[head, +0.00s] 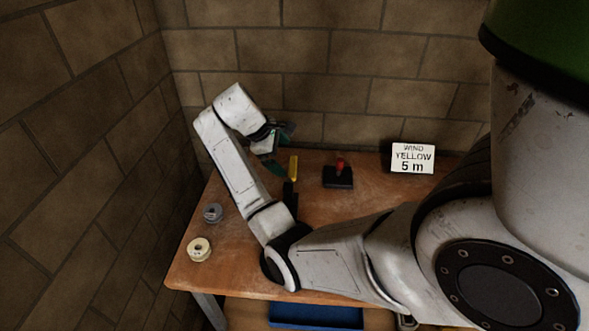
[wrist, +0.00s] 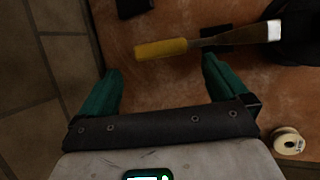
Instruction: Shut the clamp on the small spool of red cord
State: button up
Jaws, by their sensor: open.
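No spool of red cord can be made out for sure. A small red thing (head: 340,163) stands on a dark block (head: 338,178) near the back of the bench; it is too small to tell what it is. A grey spool (head: 213,212) and a cream spool (head: 199,250) stand apart at the left edge; the cream one also shows in the wrist view (wrist: 288,141). My gripper (head: 272,152) is over the back left of the bench. Its green fingers (wrist: 161,67) are open and empty, with a yellow-handled flat-bladed tool (wrist: 162,48) just beyond the tips.
Brick walls close off the back and left. A blue tray (head: 315,316) lies below the front edge. My arm crosses the bench front and hides part of it.

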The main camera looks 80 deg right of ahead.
aim_at(291, 166)
jog(key=x, duration=0.8)
jog(key=shift+c, duration=0.5)
jog(key=c, duration=1.1)
